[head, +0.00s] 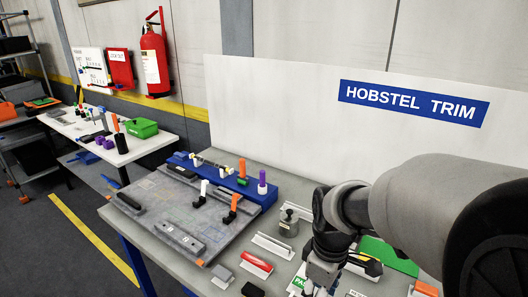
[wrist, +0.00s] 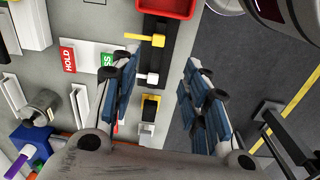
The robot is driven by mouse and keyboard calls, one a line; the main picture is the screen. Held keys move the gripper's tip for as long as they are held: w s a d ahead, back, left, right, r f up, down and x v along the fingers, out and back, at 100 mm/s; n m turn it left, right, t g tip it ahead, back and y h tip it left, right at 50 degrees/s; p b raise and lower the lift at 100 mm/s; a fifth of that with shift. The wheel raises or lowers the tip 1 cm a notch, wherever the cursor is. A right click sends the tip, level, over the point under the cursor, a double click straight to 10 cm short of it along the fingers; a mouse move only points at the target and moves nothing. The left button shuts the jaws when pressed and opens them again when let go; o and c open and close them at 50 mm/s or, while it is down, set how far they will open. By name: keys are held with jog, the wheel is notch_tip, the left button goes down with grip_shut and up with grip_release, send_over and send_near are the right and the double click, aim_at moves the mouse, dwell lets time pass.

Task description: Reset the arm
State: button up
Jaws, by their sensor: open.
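My arm reaches in from the right of the head view, and my gripper (head: 322,272) points down over the right part of the grey workbench (head: 232,262). In the wrist view my gripper (wrist: 163,88) has its two blue-padded fingers wide apart, with nothing between them. Below them are a black strip (wrist: 152,58) with a yellow handle (wrist: 145,38), and a small yellow-and-black piece (wrist: 150,108). The gripper looks apart from these, though its height above the bench is hard to judge. My arm hides part of the bench's right side in the head view.
A metal weight (head: 288,222) and a red-handled tool (head: 256,263) stand near the gripper. A red bin (wrist: 166,8) is close by. A white panel (head: 290,110) rises behind.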

jog(key=s+r+m+t, duration=0.4)
jog(key=s+r+m, duration=0.6)
jog(key=s, duration=0.4)
jog(key=shift+s, duration=0.2)
